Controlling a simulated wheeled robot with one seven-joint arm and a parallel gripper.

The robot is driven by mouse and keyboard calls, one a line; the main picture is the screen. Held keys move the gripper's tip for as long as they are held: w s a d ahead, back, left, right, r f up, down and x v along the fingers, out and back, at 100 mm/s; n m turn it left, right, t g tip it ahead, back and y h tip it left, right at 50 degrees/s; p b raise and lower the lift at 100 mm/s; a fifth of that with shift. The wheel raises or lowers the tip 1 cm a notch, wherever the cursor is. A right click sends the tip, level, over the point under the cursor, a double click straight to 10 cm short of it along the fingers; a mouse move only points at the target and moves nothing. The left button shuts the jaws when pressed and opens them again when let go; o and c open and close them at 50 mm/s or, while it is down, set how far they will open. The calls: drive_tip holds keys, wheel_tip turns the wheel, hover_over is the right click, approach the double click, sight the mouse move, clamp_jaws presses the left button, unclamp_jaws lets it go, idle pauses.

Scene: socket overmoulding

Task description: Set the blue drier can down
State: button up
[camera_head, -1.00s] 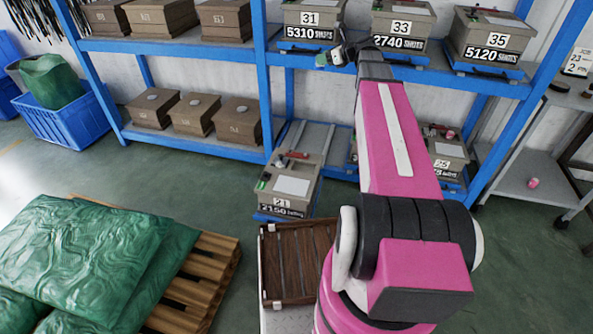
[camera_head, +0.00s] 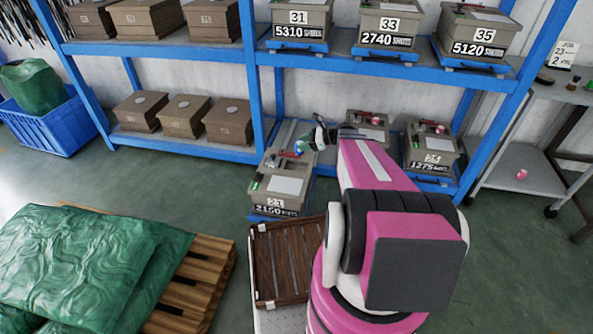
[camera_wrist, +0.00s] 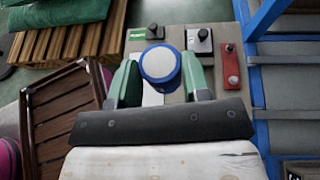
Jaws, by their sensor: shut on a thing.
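The blue drier can (camera_wrist: 160,63), with a pale round top and blue rim, is between the green fingers of my gripper (camera_wrist: 159,66) in the wrist view. My gripper is shut on it. In the head view my gripper (camera_head: 310,142) is over the back of the pulled-out mould box marked 21 (camera_head: 281,187), and the can is too small there to make out clearly. The box's beige top (camera_wrist: 217,92) lies below the can in the wrist view. I cannot tell whether the can touches it; the can and fingers hide part of the top.
A red block (camera_wrist: 230,69) and dark knobs (camera_wrist: 203,34) stand on the box top beside the can. A brown slatted crate (camera_head: 280,262) is in front of the box. Blue shelving (camera_head: 253,90) with more boxes stands behind. Green sacks (camera_head: 80,262) lie on a pallet at left.

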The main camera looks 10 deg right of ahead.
drive_tip(key=s+a+f+n+g, duration=0.1)
drive_tip(key=s+f, duration=0.3)
drive_tip(key=f, duration=0.2)
drive_tip(key=w+f, duration=0.2)
drive_tip(key=w, duration=0.1)
drive_tip(key=w+f, duration=0.2)
drive_tip(key=w, duration=0.2)
drive_tip(key=w+d+f, duration=0.1)
drive_tip(key=w+f, duration=0.2)
drive_tip(key=w, duration=0.1)
drive_tip(key=shift+w, duration=0.1)
drive_tip(key=shift+f, duration=1.95)
drive_tip(key=shift+f, duration=0.15)
drive_tip(key=o, duration=0.9)
